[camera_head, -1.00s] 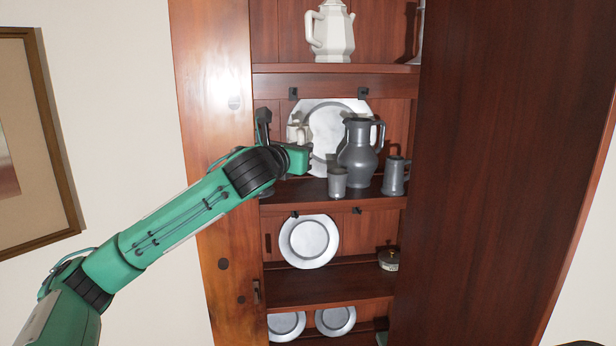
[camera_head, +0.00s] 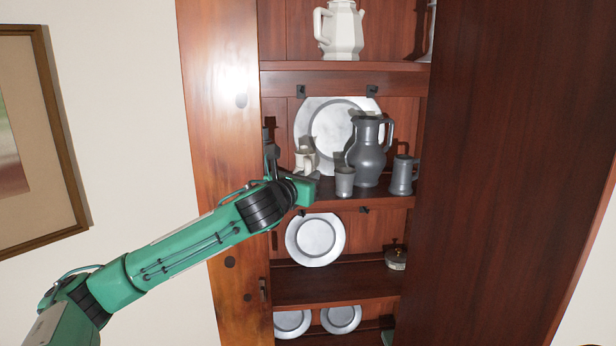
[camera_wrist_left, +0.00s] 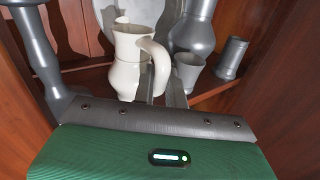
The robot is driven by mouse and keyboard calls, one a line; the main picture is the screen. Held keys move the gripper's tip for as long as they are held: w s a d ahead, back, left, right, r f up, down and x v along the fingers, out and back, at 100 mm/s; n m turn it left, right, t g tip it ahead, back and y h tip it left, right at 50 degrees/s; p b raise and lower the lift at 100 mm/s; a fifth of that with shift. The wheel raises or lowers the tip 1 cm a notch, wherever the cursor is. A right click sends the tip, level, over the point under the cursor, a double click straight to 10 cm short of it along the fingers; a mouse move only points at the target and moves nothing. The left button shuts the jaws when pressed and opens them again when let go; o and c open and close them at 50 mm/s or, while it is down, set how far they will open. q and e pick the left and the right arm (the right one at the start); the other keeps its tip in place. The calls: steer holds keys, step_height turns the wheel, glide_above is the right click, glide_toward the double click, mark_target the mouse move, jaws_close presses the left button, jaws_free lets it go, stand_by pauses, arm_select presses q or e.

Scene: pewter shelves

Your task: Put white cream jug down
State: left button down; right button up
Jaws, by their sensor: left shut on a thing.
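The white cream jug (camera_head: 304,160) is upright at the left end of the middle shelf, in front of a large pewter plate. In the left wrist view the jug (camera_wrist_left: 126,66) shows its handle (camera_wrist_left: 158,62) toward the right. My left gripper (camera_wrist_left: 158,88) is shut on the jug's handle. In the head view my left gripper (camera_head: 308,178) is just in front of the jug and hides its lower part. The jug's base appears at or very near the shelf board (camera_head: 330,195); I cannot tell whether it touches. My right gripper does not show.
Right of the jug stand a small pewter cup (camera_head: 345,182), a tall pewter pitcher (camera_head: 368,155) and a pewter mug (camera_head: 402,176). The large plate (camera_head: 327,128) leans behind. A dark upright item (camera_head: 270,150) is at the left. A white pot (camera_head: 342,32) stands above.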

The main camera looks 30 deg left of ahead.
arm_select(q)
steer(key=c, duration=1.8)
jaws_free()
steer(key=shift+f, duration=0.1)
steer(key=o, duration=0.4)
steer(key=shift+c, duration=0.2)
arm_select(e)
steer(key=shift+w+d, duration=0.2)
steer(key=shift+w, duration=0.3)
